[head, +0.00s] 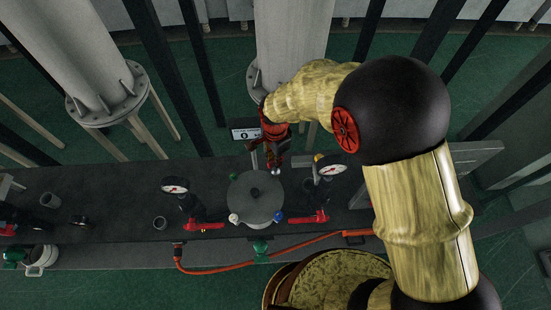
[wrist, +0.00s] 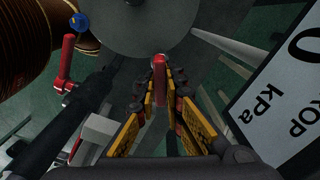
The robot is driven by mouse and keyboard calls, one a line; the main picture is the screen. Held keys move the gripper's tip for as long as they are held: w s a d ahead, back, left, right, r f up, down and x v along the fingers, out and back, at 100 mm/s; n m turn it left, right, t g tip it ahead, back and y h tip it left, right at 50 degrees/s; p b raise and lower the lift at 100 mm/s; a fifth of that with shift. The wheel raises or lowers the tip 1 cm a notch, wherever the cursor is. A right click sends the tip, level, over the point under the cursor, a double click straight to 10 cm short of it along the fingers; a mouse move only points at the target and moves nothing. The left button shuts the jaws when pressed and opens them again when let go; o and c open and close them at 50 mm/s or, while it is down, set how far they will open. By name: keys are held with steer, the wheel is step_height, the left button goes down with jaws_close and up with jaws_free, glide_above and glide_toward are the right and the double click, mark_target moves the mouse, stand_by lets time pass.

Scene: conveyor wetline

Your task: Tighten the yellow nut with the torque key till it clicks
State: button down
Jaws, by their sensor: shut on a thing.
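My gripper (head: 275,158) is above the far right rim of a round grey lid (head: 256,190). In the wrist view its yellow-padded fingers (wrist: 162,105) are shut on a red-handled tool (wrist: 160,82) with a silver end, apparently the torque key. The silver end is at the lid's edge; I cannot tell whether it touches anything. White (head: 233,218), blue (head: 279,216) and green (head: 235,177) nuts sit round the lid. No yellow nut shows on the lid; the spot under the tool is hidden.
Pressure gauges (head: 175,185) (head: 332,168) and red levers (head: 205,227) (head: 316,218) flank the lid on the dark bench (head: 120,200). A white kPa sign (wrist: 285,100) stands close at the gripper's right in the wrist view. A red hose (head: 225,268) runs along the front.

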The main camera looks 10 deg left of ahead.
steer(key=shift+r+p, duration=0.6)
steer(key=shift+r, duration=0.7)
stand_by(1.8)
steer(key=shift+r+p, duration=1.5)
steer(key=shift+r, duration=1)
steer(key=shift+f, duration=0.1)
